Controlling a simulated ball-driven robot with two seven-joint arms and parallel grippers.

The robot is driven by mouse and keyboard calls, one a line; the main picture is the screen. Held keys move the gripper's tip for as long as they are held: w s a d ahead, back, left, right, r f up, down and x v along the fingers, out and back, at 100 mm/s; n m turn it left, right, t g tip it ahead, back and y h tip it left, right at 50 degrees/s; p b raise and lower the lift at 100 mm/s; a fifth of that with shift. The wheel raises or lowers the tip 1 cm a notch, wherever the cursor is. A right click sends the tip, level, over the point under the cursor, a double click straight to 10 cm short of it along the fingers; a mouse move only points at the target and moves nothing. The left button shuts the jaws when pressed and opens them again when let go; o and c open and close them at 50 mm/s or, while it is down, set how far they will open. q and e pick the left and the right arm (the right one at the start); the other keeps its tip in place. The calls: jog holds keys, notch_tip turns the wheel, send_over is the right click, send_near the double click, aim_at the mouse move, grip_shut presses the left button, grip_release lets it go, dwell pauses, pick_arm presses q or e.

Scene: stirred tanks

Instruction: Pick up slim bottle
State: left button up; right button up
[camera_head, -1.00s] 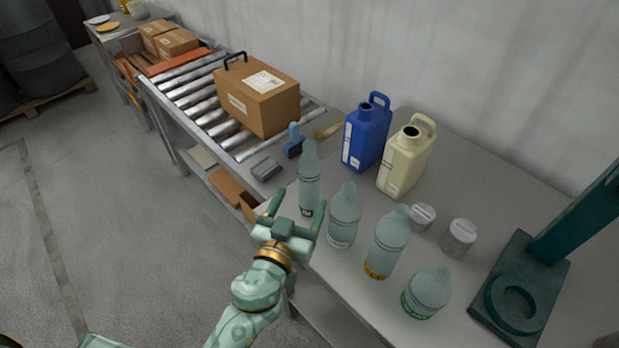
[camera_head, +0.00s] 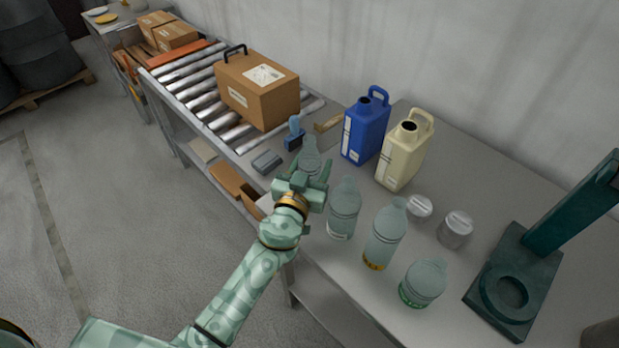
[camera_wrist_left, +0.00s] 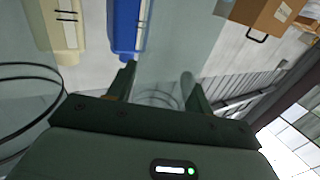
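The slim bottle (camera_head: 309,156) is a tall, translucent grey-green bottle, upright at the left end of a row of bottles on the grey table. My left gripper (camera_head: 312,174) is at it, with one finger on each side of its body. The gripper hides the bottle's lower part. In the left wrist view the two fingers (camera_wrist_left: 158,88) stand apart, with the see-through bottle (camera_wrist_left: 168,60) between them. I cannot tell whether they touch it. My right gripper is out of view.
Close on the right stand more translucent bottles: one (camera_head: 343,208), a yellow-banded one (camera_head: 385,235) and a short green-banded one (camera_head: 423,284). Behind are a blue jug (camera_head: 366,130) and a cream jug (camera_head: 404,155). A roller conveyor (camera_head: 205,98) with a carton (camera_head: 258,92) lies left.

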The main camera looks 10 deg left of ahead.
pick_arm(q)
jog(key=c, duration=0.5)
